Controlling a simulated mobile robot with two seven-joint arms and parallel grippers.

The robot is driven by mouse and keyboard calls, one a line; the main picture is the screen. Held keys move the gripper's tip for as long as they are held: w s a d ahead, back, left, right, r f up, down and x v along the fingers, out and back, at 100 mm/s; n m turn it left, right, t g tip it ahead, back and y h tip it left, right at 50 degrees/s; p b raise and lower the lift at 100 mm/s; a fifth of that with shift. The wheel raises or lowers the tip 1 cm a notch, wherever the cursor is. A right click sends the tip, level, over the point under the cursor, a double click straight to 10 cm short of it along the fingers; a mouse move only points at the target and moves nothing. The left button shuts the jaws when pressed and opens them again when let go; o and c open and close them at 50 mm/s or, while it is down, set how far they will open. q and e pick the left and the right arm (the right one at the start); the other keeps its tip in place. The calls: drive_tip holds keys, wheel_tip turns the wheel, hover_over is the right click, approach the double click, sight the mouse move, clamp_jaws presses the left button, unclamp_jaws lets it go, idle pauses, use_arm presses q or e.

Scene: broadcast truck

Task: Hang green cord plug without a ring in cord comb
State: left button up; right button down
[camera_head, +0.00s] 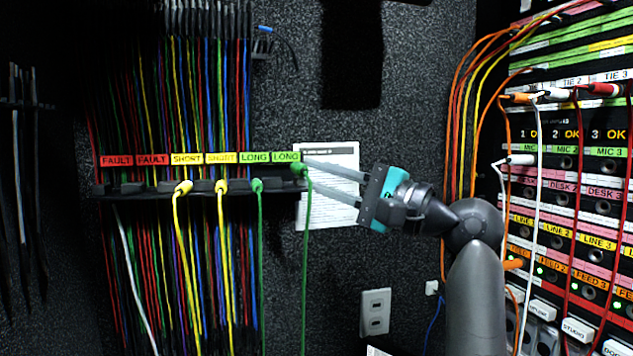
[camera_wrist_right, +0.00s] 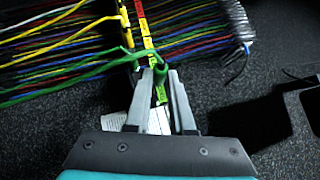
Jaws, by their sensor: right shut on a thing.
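The cord comb (camera_head: 145,189) is a dark rail on the wall with FAULT, SHORT and LONG labels above it. My right gripper (camera_head: 306,172) reaches in from the right and is shut on a green cord plug (camera_head: 299,169) at the comb's right end, under the last LONG label. The plug is between the fingertips in the right wrist view (camera_wrist_right: 160,72). Its green cord (camera_head: 306,230) hangs straight down. I cannot tell whether the plug rests in the slot or whether it has a ring. Another green plug (camera_head: 257,185) hangs in the LONG slot to its left. My left gripper is not in view.
Two yellow plugs (camera_head: 183,187) (camera_head: 221,186) hang in the SHORT slots. Dense coloured cables run behind the comb. A white sheet (camera_head: 335,210) is on the wall behind my fingers. A patch panel (camera_head: 560,180) with orange, white and red cords stands at right.

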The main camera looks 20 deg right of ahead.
sight(308, 190)
drive_tip(key=shift+w+p, duration=0.1)
drive_tip(key=shift+p, duration=0.2)
drive_tip(key=w+f, duration=0.3)
drive_tip(key=w, duration=0.4)
drive_tip(key=shift+w, duration=0.25)
idle(0.7)
drive_tip(key=shift+w+d, duration=0.1)
idle(0.7)
drive_tip(key=shift+f, duration=0.2)
idle(0.5)
unclamp_jaws()
idle(0.7)
drive_tip(key=shift+s+p, duration=0.3)
drive_tip(key=shift+p, duration=0.1)
